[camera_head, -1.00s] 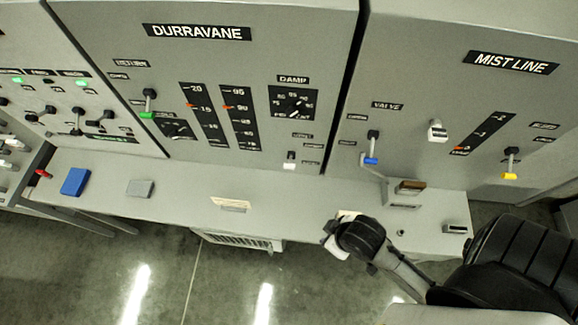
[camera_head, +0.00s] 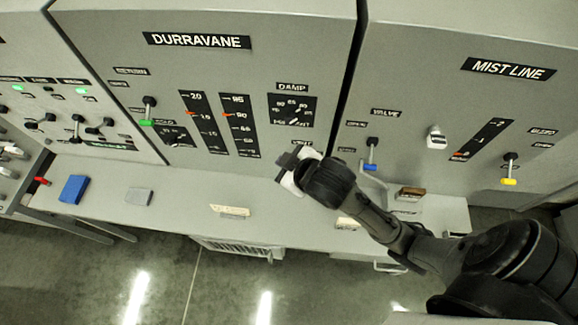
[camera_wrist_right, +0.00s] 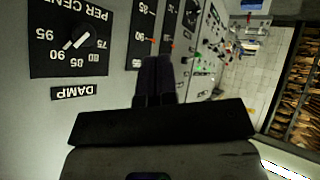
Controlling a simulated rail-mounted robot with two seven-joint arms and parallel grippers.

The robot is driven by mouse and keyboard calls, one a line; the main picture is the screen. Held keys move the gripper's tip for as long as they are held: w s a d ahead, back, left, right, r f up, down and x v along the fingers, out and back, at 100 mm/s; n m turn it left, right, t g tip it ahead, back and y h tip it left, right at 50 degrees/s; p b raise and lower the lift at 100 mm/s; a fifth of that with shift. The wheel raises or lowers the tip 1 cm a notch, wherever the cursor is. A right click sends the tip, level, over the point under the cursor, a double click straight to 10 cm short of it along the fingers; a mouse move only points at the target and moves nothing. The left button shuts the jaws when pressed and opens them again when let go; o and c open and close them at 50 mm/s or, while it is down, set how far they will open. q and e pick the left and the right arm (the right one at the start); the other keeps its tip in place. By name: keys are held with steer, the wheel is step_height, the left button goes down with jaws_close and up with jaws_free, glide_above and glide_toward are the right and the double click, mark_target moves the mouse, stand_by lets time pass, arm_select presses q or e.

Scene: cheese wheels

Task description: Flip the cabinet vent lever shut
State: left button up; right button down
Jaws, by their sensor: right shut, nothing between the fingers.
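My right gripper (camera_head: 287,162) is in front of the lower right of the DURRAVANE cabinet (camera_head: 215,75), below the DAMP dial (camera_head: 292,109). In the right wrist view its dark fingers (camera_wrist_right: 155,78) are together and empty, pointing along the panel. A small white-tipped lever low on this cabinet is now hidden behind the gripper. A green-tipped lever (camera_head: 147,110) hangs down at the cabinet's left. Contact with the panel cannot be told. My left gripper is not in view.
The MIST LINE cabinet (camera_head: 470,110) at right has a blue-tipped lever (camera_head: 371,158), a white knob (camera_head: 436,138) and a yellow-tipped lever (camera_head: 510,172). The ledge (camera_head: 180,205) below holds a blue block (camera_head: 74,189) and a grey block (camera_head: 138,196), with bare room between things.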

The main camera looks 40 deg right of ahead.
steer(key=w+d+r+n+t+h, duration=0.15)
steer(key=w+r+t, duration=0.35)
steer(key=r, duration=0.6)
steer(key=w+d+r+n+t+h, duration=0.1)
steer(key=w+r+n+t+h, duration=0.2)
steer(key=w+r, duration=0.65)
steer(key=s+a+r+n+t+y, duration=0.1)
steer(key=a+r+n+t+y, duration=0.2)
steer(key=r+n+y, duration=0.5)
steer(key=a+r+n+t+y, duration=0.3)
steer(key=n+y, duration=0.4)
steer(key=n, duration=0.5)
steer(key=s+a+f+n+g+y, duration=0.1)
steer(key=a+f+n+g, duration=0.1)
steer(key=f+n+g, duration=0.85)
steer(key=s+a+f+n+g+y, duration=0.1)
steer(key=a+f+n+g, duration=0.2)
steer(key=f+n+g, duration=0.75)
steer(key=s+d+f+n+g+h, duration=0.1)
steer(key=s+d+f+n+h, duration=0.1)
steer(key=d+f+n+h, duration=0.4)
steer(key=s+d+f+n+g+h, duration=0.1)
steer(key=s+d+f+n+h, duration=0.2)
steer(key=d+f+n+h, duration=0.3)
steer(key=d+f+h, duration=0.1)
steer(key=d, duration=0.2)
steer(key=shift+d+f, duration=0.25)
